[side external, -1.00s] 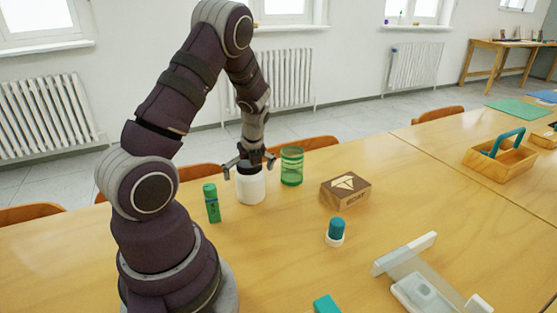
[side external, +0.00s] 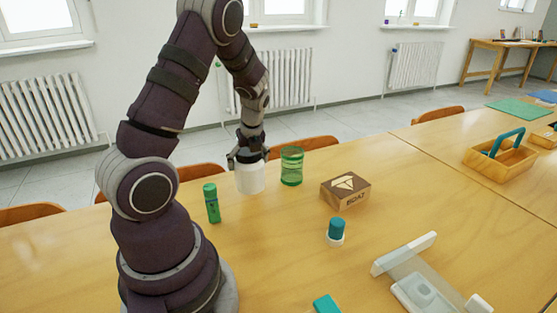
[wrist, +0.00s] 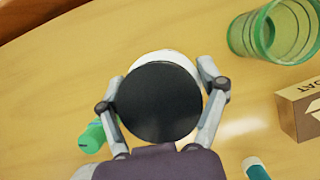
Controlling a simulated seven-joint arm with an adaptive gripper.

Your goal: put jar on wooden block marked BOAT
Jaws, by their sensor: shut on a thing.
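The white jar (side external: 250,178) with a black lid stands out left of centre in the side view. My gripper (side external: 249,157) is shut on it from above, near the lid. In the wrist view the round black lid (wrist: 159,102) sits between the two fingers and hides most of the white body. The jar is upright and looks slightly raised from the table. The wooden block marked BOAT (side external: 346,192), with a pale boat picture on top, is on the table to the right. Its top is bare. Part of it shows in the wrist view (wrist: 302,110).
A green see-through tumbler (side external: 292,167) stands between the jar and the block. A green glue stick (side external: 211,203) is at the left. A teal-capped bottle (side external: 336,231) stands in front of the block. A wooden carrier (side external: 480,163) and a white-ended clear device (side external: 425,285) are further right.

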